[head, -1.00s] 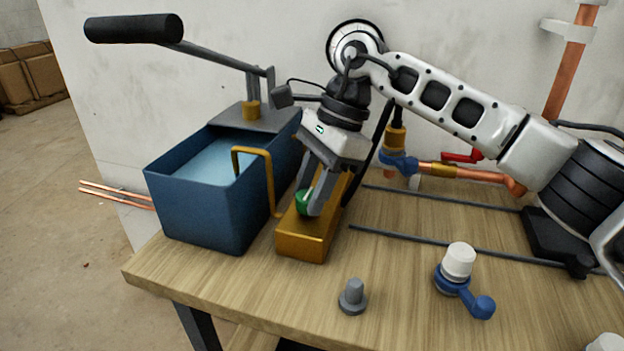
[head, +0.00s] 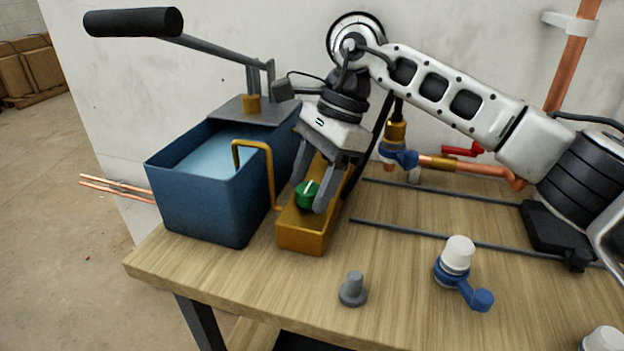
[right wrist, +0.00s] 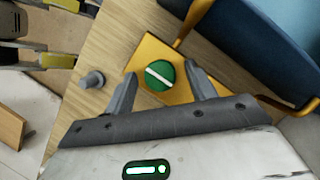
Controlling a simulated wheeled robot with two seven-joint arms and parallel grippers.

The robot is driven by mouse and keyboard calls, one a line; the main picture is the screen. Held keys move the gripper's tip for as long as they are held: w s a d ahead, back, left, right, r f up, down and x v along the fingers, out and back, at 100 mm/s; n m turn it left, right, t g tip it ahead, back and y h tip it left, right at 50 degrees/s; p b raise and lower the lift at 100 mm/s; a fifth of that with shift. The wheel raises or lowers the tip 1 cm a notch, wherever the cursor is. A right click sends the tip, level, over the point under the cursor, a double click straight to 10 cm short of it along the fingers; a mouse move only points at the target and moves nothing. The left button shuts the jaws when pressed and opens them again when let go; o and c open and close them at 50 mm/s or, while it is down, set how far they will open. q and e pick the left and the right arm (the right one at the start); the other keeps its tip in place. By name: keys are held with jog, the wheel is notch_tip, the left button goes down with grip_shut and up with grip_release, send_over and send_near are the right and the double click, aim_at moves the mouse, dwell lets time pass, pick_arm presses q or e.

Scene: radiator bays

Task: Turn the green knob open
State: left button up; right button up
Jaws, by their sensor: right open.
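The green knob (head: 308,194) sits on the yellow-orange block (head: 300,239) beside the blue tank. A white line runs across its round top. In the right wrist view the knob (right wrist: 159,75) lies between the two grey fingers, and its white line slants down to the right. My right gripper (head: 310,202) is open, with its fingers around the knob; a gap shows on each side in the right wrist view (right wrist: 163,85).
The blue tank (head: 205,210) of water, with a black-handled lever (head: 132,22), stands left of the block. A grey plug (head: 353,289) and a blue-and-white valve (head: 457,262) stand on the wooden bench (head: 400,290). Copper pipe and a red-handled valve (head: 464,150) lie behind.

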jog(key=p+v, duration=0.2)
jog(key=v, duration=1.4)
jog(key=shift+s, duration=0.1)
